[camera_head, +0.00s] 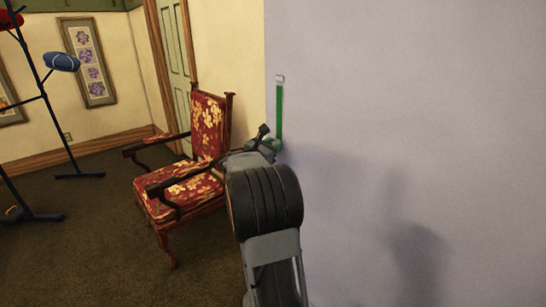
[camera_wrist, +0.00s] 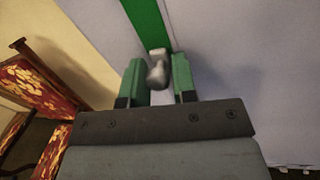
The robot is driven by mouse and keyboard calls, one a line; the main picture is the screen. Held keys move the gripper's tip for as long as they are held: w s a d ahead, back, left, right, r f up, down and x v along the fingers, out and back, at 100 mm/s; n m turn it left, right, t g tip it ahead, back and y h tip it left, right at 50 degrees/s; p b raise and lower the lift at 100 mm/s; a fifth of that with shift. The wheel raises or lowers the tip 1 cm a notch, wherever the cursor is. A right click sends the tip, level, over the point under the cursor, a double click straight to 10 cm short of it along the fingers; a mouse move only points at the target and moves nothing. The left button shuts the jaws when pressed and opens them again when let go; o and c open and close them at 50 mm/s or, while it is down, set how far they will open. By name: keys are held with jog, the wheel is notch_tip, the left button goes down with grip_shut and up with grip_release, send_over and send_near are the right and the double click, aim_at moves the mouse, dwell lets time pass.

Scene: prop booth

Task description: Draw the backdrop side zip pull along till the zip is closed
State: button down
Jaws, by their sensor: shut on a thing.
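The lavender backdrop (camera_head: 420,90) fills the right of the head view. Near its left edge a green upright zip strip (camera_head: 279,112) runs from a pale end piece (camera_head: 280,78) down to my gripper (camera_head: 270,144). In the wrist view the green strip (camera_wrist: 149,22) leads from the top edge to the grey zip pull (camera_wrist: 157,66). My gripper (camera_wrist: 158,72) is shut on the pull, with a green finger on each side of it. A pale band shows between the fingers below the pull. My arm hides the lower zip in the head view.
A red floral armchair (camera_head: 208,130) stands just left of the backdrop and my arm; it also shows in the wrist view (camera_wrist: 32,88). A dark stand (camera_head: 45,95) with a blue roll (camera_head: 62,62) is at the far left. Carpet in front is clear.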

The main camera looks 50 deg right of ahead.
aim_at(279, 87)
notch_tip(279, 87, up, 19)
jog(key=p, duration=1)
jog(key=shift+w+a+r+p, duration=0.1)
jog(key=shift+p, duration=0.25)
jog(key=c, duration=1)
grip_release()
jog(key=shift+w, duration=0.1)
jog(key=a, duration=0.4)
jog(key=s+a+b, duration=0.1)
jog(key=a, duration=0.4)
jog(key=a+b, duration=0.1)
jog(key=a, duration=0.3)
jog(key=shift+s+a, duration=0.25)
jog(key=shift+a, duration=0.1)
